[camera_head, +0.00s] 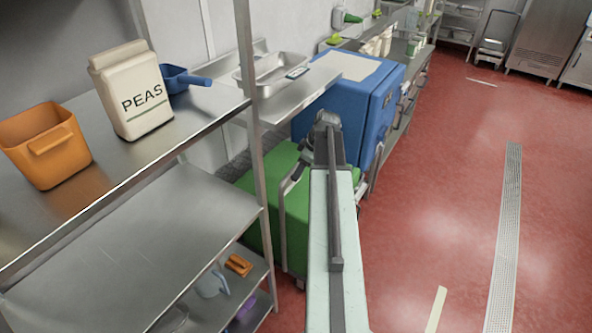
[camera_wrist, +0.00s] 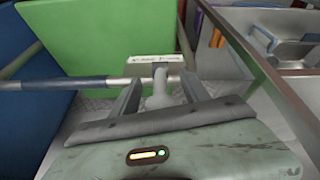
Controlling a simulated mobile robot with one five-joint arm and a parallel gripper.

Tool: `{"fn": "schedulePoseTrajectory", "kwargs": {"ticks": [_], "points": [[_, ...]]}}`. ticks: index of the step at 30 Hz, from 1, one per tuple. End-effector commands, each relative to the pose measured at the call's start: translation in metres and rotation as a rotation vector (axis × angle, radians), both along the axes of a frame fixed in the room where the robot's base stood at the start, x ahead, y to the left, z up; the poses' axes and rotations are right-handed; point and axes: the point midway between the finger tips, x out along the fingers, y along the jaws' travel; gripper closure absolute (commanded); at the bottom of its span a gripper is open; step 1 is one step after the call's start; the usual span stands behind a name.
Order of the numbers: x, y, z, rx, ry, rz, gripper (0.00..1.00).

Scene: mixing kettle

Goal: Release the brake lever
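In the wrist view, the two fingers of my gripper (camera_wrist: 160,97) stand apart. A light grey knobbed piece (camera_wrist: 158,92), which looks like the brake lever, stands between them, with a visible gap on each side. It rises to a horizontal metal bar (camera_wrist: 62,84) with dark sleeves, close to a small white label (camera_wrist: 155,59) whose text is too small to read. A green panel (camera_wrist: 95,40) lies behind the bar. In the head view, my arm reaches forward over the green cart (camera_head: 262,205); the lever and fingertips are hidden there.
A blue box (camera_head: 340,95) stands just beyond my arm's end. A steel shelf (camera_head: 130,230) is on the left, bearing an orange bin (camera_head: 45,145), a PEAS bag (camera_head: 130,90) and a blue scoop (camera_head: 185,79). The red floor (camera_head: 440,190) to the right is clear.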

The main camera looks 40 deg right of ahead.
Motion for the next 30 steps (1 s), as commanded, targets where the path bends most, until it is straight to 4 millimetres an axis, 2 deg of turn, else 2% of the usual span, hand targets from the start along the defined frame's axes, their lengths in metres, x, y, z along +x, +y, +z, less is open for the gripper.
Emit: {"fn": "schedulePoseTrajectory", "kwargs": {"ticks": [10, 24, 27, 30], "points": [[-0.001, 0.000, 0.001, 0.001, -0.003, 0.001, 0.45], [-0.022, -0.004, 0.061, 0.000, -0.003, 0.001, 0.45], [-0.025, -0.005, 0.067, 0.000, -0.004, 0.001, 0.45], [-0.026, -0.006, 0.064, 0.001, -0.004, 0.002, 0.45]]}}
